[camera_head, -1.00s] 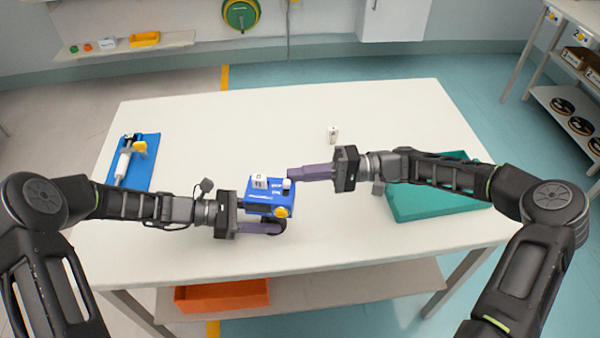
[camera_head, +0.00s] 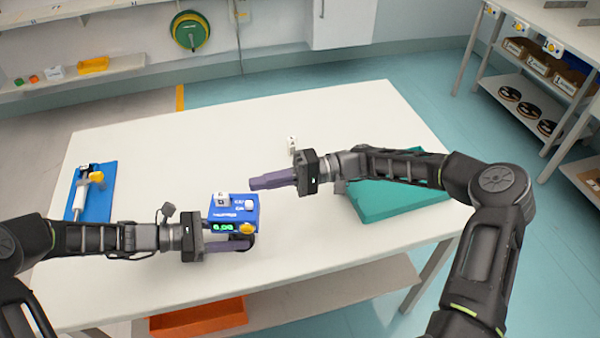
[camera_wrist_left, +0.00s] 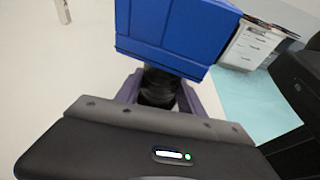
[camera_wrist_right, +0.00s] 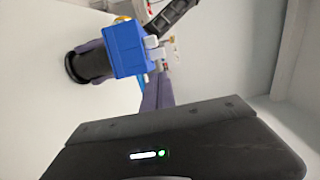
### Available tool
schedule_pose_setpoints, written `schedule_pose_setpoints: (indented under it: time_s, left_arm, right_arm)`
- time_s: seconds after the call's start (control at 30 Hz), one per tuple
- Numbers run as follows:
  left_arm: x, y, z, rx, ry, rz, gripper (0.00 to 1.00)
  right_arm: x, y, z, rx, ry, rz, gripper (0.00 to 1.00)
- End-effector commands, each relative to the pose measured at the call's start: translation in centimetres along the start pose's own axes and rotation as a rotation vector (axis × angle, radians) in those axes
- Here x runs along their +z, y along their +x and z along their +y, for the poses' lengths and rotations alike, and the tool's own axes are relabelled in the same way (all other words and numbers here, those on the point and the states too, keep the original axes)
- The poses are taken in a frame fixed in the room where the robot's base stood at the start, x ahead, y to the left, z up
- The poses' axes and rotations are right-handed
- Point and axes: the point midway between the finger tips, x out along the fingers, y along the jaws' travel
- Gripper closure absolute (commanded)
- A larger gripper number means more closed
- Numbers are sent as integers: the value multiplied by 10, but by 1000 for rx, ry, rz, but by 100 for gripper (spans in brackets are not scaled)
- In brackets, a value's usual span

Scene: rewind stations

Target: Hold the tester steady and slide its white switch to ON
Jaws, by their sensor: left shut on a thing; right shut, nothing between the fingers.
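The tester (camera_head: 235,213) is a blue box with a yellow knob and a white block on top. Its display (camera_head: 222,227) is lit green. The white switch (camera_head: 249,205) sits near the right end of its top. My left gripper (camera_head: 240,245) is shut on the tester's black round grip below the box, which shows in the left wrist view (camera_wrist_left: 158,88). My right gripper (camera_head: 252,184) is shut and empty, its tips apart from the tester, just beyond it in the head view. The right wrist view also shows the tester (camera_wrist_right: 124,50).
A blue tray (camera_head: 94,195) with a white-and-yellow tool lies at the left. A small white block (camera_head: 292,143) stands behind my right gripper.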

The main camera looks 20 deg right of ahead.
Motion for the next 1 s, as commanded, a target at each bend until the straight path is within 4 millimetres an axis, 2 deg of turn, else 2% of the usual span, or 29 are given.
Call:
schedule_pose_setpoints:
  time_s: [0.03,0.3,0.5,0.67,1.0]
  left_arm:
    - [0,0,0,0,1,0,77]
    - [0,0,0,-1,1,0,77]
    - [0,0,0,-1,1,0,77]
    - [0,0,0,-1,1,0,77]
    - [0,0,0,-2,1,-1,77]
  right_arm:
    - [-5,-7,0,1,0,2,100]
    - [-4,-67,0,2,-1,3,100]
    - [-3,-94,0,-2,0,2,100]
    - [-3,-101,0,0,1,1,100]
    - [-3,-101,0,0,1,0,100]
